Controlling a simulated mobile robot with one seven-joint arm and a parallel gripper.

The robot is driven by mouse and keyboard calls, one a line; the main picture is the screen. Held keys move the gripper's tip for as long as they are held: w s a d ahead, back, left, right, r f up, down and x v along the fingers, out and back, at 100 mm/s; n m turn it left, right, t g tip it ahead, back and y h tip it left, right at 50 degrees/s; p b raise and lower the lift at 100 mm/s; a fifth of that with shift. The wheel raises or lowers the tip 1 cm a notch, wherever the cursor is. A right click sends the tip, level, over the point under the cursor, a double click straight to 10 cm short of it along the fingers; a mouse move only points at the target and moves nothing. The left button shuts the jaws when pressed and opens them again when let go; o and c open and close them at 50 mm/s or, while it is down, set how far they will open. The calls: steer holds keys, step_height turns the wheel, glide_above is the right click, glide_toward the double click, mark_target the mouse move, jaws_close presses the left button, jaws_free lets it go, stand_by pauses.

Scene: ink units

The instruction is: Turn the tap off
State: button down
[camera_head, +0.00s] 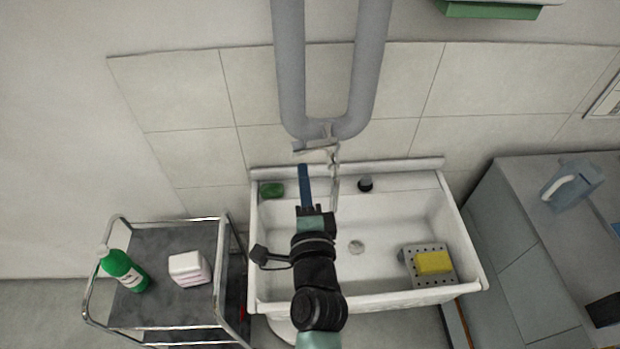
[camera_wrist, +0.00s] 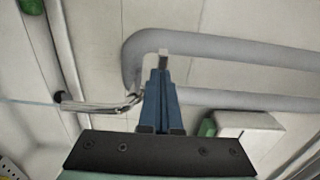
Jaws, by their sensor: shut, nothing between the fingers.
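The chrome tap (camera_head: 318,147) is on the tiled wall above the white sink (camera_head: 275,290), just below the bend of a grey pipe. Its spout (camera_wrist: 100,108) shows in the wrist view, left of my fingers. A thin pale line runs left from the spout's end; I cannot tell for sure whether it is water. My gripper (camera_head: 303,168) has its blue fingers together and empty, pointing up toward the tap. In the wrist view the fingertips (camera_wrist: 163,64) are close to a small pale part of the tap; I cannot tell whether they touch. My fingers hide part of the tap.
The grey U-shaped pipe (camera_head: 290,70) is above the tap. The sink holds a rack (camera_head: 408,252) with a yellow sponge (camera_head: 433,262); green soap (camera_head: 271,189) is on its back ledge. A trolley (camera_head: 150,240) stands left, a counter with a jug (camera_head: 572,190) right.

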steer(key=s+a+p, duration=0.2)
steer(key=s+a, duration=0.3)
steer(key=s, duration=0.4)
steer(key=shift+a, duration=0.2)
steer(key=shift+s+r, duration=0.1)
steer(key=shift+s, duration=0.05)
